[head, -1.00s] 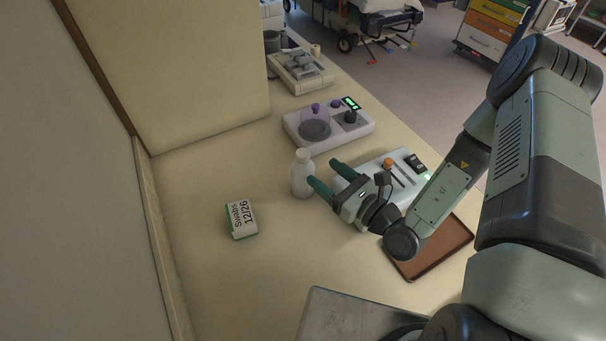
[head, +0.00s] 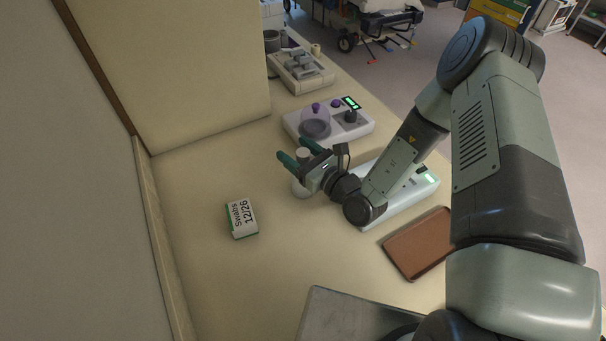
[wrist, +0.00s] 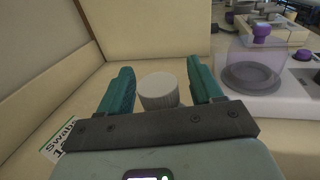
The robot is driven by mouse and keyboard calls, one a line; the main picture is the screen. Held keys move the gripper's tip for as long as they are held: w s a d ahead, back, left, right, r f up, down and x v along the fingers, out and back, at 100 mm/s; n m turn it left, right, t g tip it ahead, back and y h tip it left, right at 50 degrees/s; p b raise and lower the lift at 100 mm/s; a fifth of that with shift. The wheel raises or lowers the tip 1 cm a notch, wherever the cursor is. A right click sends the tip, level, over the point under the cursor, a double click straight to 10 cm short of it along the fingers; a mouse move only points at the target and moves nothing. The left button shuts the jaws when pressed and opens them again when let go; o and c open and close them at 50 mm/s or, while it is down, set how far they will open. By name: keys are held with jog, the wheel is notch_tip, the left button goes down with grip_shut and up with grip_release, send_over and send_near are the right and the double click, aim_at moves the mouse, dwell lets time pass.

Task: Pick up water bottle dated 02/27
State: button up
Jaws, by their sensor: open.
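A white bottle (head: 299,190) stands upright on the counter, partly hidden behind my gripper in the head view. Its ribbed white cap (wrist: 158,90) shows in the wrist view between the two green fingers. No date on the bottle can be read. My gripper (head: 292,160) is open, with its fingertips at the bottle's cap, one on each side. In the wrist view, gaps show between the cap and the fingers of my gripper (wrist: 160,84). I cannot tell how far down the bottle the fingers reach.
A white device (head: 398,204) and a brown tray (head: 418,243) are to the right.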

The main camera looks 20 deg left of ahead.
grip_shut()
dwell(0.4)
